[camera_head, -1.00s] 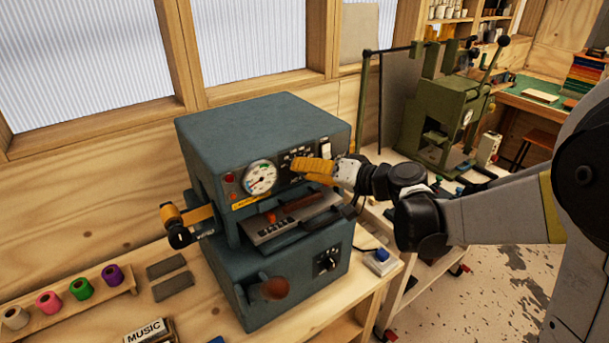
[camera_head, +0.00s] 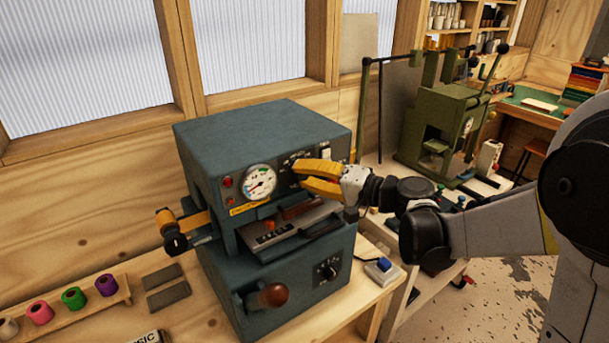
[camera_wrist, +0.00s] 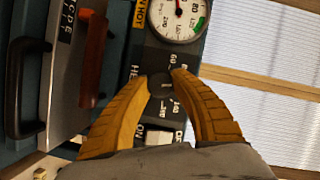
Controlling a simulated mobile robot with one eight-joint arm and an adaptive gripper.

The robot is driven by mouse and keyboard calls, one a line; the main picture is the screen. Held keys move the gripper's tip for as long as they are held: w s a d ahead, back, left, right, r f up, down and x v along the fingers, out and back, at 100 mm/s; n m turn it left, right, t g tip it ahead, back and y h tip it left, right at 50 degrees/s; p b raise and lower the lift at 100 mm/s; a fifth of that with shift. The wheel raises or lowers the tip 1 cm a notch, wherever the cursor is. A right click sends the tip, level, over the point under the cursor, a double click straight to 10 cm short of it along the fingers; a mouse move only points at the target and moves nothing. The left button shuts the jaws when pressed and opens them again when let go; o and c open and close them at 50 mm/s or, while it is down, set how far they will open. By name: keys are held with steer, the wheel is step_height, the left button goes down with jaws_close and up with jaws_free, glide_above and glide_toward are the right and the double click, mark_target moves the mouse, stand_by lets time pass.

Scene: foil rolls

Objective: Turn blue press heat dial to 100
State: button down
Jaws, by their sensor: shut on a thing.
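The blue press (camera_head: 265,140) stands on the wooden bench, with a round gauge (camera_head: 260,182) on its upper front. The heat dial (camera_wrist: 161,86) is a dark knob on the black panel, with numbers around it, partly legible, in the wrist view. My gripper (camera_head: 296,174) has yellow fingers and reaches in from the right to the panel. In the wrist view my gripper (camera_wrist: 161,78) has its fingertips on both sides of the dial, shut on it. The fingers hide part of the scale, and I cannot read the dial's setting.
A white rocker switch (camera_wrist: 158,136) is close to the fingers. A dark handle (camera_wrist: 27,88) and a red-brown grip (camera_wrist: 92,58) are to the left in the wrist view. A green press (camera_head: 440,130) stands behind at right. Spools (camera_head: 74,298) sit at front left.

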steer(key=c, duration=1.1)
jaws_free()
steer(key=shift+a, duration=0.1)
steer(key=v, duration=1.2)
